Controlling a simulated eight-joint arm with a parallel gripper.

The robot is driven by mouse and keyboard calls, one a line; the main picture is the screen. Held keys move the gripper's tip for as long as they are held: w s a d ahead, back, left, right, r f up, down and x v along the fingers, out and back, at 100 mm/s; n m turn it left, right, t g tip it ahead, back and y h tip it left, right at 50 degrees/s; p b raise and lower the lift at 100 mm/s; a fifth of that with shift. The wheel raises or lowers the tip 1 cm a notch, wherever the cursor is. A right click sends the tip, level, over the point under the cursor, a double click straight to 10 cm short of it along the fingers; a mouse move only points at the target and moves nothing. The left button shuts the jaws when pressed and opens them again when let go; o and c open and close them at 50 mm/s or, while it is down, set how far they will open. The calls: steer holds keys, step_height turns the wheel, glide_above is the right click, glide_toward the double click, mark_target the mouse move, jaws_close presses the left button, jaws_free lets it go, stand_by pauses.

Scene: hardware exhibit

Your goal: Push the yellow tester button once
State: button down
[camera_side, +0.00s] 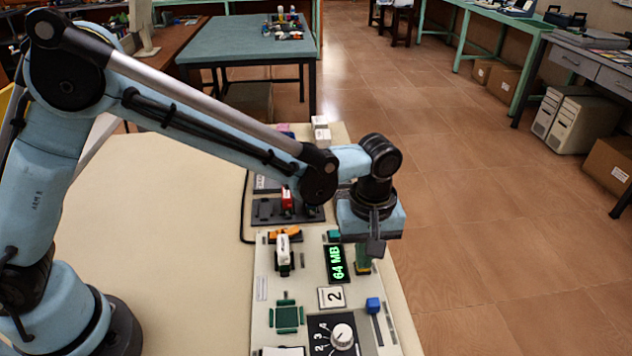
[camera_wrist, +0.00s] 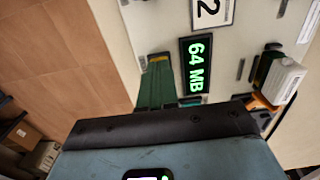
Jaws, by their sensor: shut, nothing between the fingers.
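No yellow button shows clearly in either view; it may be hidden by my gripper. My gripper (camera_side: 376,248) is shut and empty, pointing down over the far right part of the pale panel (camera_side: 262,315). Just below and left of it is a green part with a yellowish edge (camera_side: 362,265), partly covered by it. The wrist view shows this green part (camera_wrist: 155,85) beside the display, with a small yellow strip at its end. The display (camera_side: 338,263) reads "64 MB" in green; it also shows in the wrist view (camera_wrist: 196,66). I cannot tell whether my gripper touches anything.
Near the display are a "2" card (camera_side: 331,297), a blue slider knob (camera_side: 373,305), a white rotary dial (camera_side: 342,336), a green cross-shaped pad (camera_side: 287,317) and a white-topped switch (camera_side: 283,250). A red switch (camera_side: 287,200) stands behind. The cream table (camera_side: 160,220) is clear at left.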

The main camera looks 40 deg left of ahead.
steer(key=shift+r, duration=3.45)
steer(key=s+a+r+m+t, duration=0.2)
steer(key=a+r, duration=0.1)
steer(key=a, duration=0.4)
steer(key=s+a+r+m+t, duration=0.1)
steer(key=s+a+r+m, duration=0.15)
steer(key=a, duration=0.35)
steer(key=s+a+m+t, duration=0.4)
steer(key=s+a, duration=0.2)
steer(key=a, duration=0.3)
steer(key=shift+a+f, duration=0.15)
steer(key=shift+f, duration=0.2)
steer(key=shift+m, duration=0.25)
